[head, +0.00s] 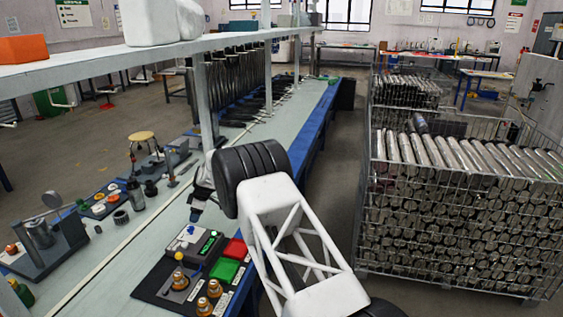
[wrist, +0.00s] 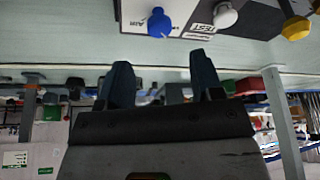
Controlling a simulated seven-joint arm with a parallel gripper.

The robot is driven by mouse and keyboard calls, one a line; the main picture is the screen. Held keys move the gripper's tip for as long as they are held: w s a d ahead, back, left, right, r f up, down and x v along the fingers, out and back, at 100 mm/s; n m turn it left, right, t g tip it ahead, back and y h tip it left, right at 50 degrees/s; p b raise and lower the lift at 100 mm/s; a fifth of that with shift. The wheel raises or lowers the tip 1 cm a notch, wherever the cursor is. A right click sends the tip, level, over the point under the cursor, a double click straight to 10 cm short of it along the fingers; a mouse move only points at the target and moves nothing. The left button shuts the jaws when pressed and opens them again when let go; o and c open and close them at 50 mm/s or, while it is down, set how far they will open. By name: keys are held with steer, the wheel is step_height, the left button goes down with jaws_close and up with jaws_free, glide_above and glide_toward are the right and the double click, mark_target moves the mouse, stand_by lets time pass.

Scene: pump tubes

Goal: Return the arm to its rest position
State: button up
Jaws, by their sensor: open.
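My gripper (wrist: 162,72) shows in the wrist view with its two dark fingers apart and nothing between them. In the head view my gripper (head: 196,210) is small and partly hidden behind my arm's black joint. It hangs over the workbench (head: 125,270), just above and behind the test box (head: 190,240). In the wrist view the scene is upside down, and the test box (wrist: 195,20) with a blue knob and a white knob lies beyond the fingertips. I cannot tell the exact gap between gripper and box.
A shelf (head: 150,52) on posts runs above the bench. Red (head: 236,249) and green (head: 224,270) pads and brass fittings (head: 205,306) sit by the test box. A wire crate (head: 455,220) full of metal tubes stands at right. Floor (head: 335,180) between bench and crate is clear.

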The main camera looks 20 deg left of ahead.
steer(key=w+d+r+m+t, duration=0.15)
steer(key=d+r+m, duration=0.35)
steer(key=d+r, duration=1.75)
steer(key=s+d+r+m, duration=0.2)
steer(key=s+d+r, duration=0.15)
steer(key=d, duration=0.55)
steer(key=s+d+r+m+t+h, duration=0.1)
steer(key=s+d+r+m, duration=0.1)
steer(key=d+r, duration=0.45)
steer(key=s+d+r+m, duration=0.2)
steer(key=s+d+r, duration=0.1)
steer(key=d, duration=0.8)
steer(key=s+d+r+m+t+h, duration=0.1)
steer(key=s+d+r+m, duration=0.2)
steer(key=s+d, duration=0.75)
steer(key=s+d+r+m+h, duration=0.1)
steer(key=s+d+r+m, duration=0.2)
steer(key=s+d, duration=0.75)
steer(key=s+d+f+m, duration=0.2)
steer(key=s+d, duration=0.2)
steer(key=s, duration=0.3)
steer(key=s+d+f+m, duration=0.2)
steer(key=s+d, duration=0.2)
steer(key=s, duration=0.4)
steer(key=s+d+f+m+h, duration=0.1)
steer(key=s+d+f, duration=0.1)
steer(key=s+d, duration=0.2)
steer(key=s+t, duration=0.1)
steer(key=s, duration=0.2)
steer(key=shift+s+m, duration=0.4)
